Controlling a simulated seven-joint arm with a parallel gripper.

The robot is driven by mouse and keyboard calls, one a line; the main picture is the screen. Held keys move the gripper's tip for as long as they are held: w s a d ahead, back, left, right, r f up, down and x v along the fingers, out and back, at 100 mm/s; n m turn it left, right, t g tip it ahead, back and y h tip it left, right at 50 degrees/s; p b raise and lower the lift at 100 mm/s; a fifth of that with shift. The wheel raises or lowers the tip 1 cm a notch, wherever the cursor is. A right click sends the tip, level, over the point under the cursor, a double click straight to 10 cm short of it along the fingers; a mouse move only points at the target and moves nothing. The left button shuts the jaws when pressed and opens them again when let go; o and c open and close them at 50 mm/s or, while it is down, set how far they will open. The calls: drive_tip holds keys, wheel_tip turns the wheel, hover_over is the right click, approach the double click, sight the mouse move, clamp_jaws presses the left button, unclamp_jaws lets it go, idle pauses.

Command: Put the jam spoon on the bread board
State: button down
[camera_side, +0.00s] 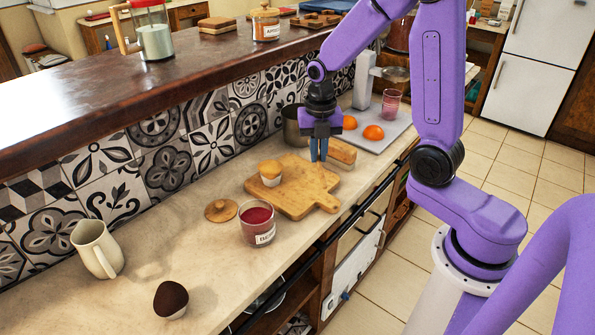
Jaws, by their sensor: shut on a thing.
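The bread board (310,187) is a light wooden board with a handle, lying on the counter, with a golden-topped muffin (270,173) on it. My gripper (319,158) points down just beyond the board's far right edge, in front of a light wooden, handle-like piece (343,152). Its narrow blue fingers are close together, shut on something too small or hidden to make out. I cannot pick out the jam spoon in this view. A glass jar of red jam (257,222) stands open in front of the board. A round wooden lid (221,210) lies beside it.
A metal pot (294,128) stands behind my gripper. Orange halves (373,132) and a pink glass (391,103) are on a grey tray (378,147) at the right. A cream jug (97,248) and a dark-topped muffin (171,300) stand at the left. The counter between them and the jar is clear.

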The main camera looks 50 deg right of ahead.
hover_over(298, 181)
wheel_tip(298, 181, down, 7)
drive_tip(key=shift+r, duration=0.1)
drive_tip(key=shift+w+f, duration=0.1)
drive_tip(key=shift+f, duration=1.45)
drive_tip(key=shift+f, duration=0.1)
drive_tip(key=c, duration=1.2)
unclamp_jaws()
drive_tip(key=shift+a+r, duration=0.1)
drive_tip(key=shift+r, duration=6.1)
